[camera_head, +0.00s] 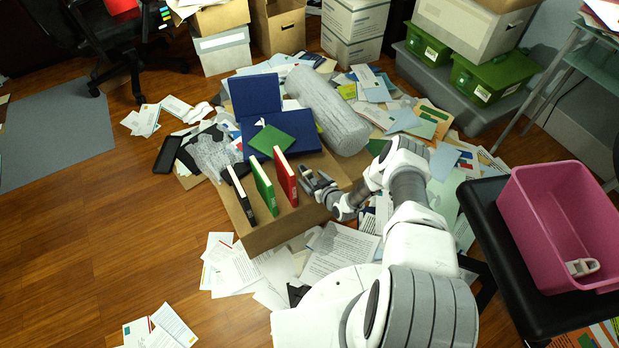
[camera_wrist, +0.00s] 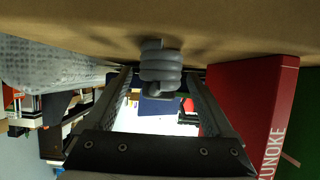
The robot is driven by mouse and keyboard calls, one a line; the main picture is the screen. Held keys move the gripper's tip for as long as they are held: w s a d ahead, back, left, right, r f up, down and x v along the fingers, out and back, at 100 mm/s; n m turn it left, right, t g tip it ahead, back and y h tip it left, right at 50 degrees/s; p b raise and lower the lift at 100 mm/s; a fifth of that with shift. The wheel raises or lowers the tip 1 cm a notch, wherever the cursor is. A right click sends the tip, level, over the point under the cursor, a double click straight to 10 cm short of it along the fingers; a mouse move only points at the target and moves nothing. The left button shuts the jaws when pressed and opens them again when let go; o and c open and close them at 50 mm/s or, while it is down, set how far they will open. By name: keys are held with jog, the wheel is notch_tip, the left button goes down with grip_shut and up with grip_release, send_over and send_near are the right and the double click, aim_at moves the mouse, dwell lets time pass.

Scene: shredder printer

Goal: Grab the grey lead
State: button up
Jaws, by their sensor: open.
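The grey lead (camera_wrist: 160,62) is a small coiled bundle with a plug-like block at one end. In the wrist view it lies against the brown cardboard surface (camera_wrist: 60,28). My gripper (camera_wrist: 158,82) is open, with one finger on each side of the lead in the picture. Gaps show between the lead and both fingers, and I cannot tell whether the tips reach it in depth. In the head view my gripper (camera_head: 313,180) is low over the cardboard (camera_head: 262,238), just right of the red binder. I cannot make out the lead there.
The red binder (camera_head: 285,177) stands close beside my gripper and also shows in the wrist view (camera_wrist: 250,110). Green (camera_head: 264,186) and black (camera_head: 241,196) binders stand left of it. A grey roll (camera_head: 325,108) lies behind. A pink bin (camera_head: 520,205) is at the right.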

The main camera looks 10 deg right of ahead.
grip_shut()
jog(key=shift+r, duration=0.1)
dwell(0.3)
